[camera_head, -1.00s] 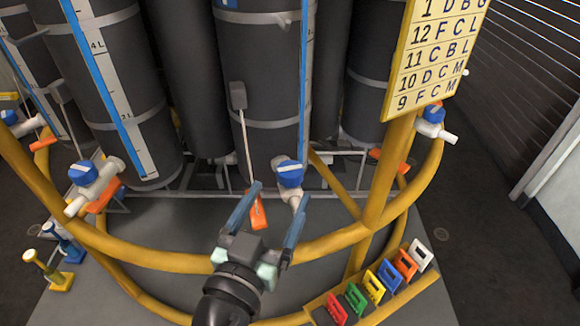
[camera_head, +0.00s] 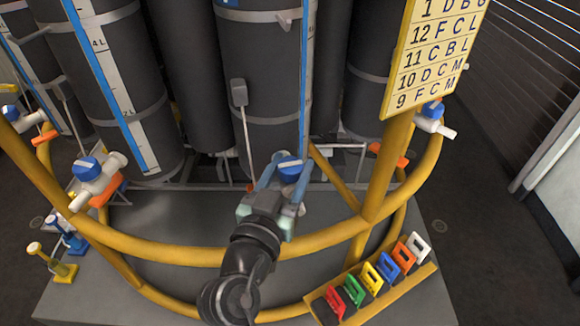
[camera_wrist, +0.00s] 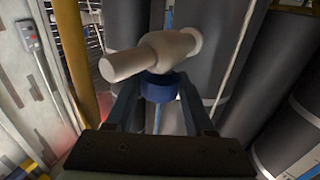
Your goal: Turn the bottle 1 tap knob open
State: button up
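A blue tap knob (camera_head: 289,166) sits on a white tap at the foot of the middle dark bottle (camera_head: 262,75). No number is readable on this bottle. My gripper (camera_head: 287,170) is at the knob, with one finger on each side. In the wrist view the blue knob (camera_wrist: 159,86) lies between the fingertips (camera_wrist: 158,92), below the white tap body (camera_wrist: 150,54). The fingers are apart, and I cannot tell whether they touch the knob. My gripper hides most of the white tap in the head view.
A yellow rail (camera_head: 190,252) curves in front of the bottles, under my arm. Other blue-knobbed taps stand left (camera_head: 86,169) and right (camera_head: 433,110). A rack of coloured tags (camera_head: 375,294) is at lower right. A yellow sign (camera_head: 432,55) hangs on a post.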

grip_shut()
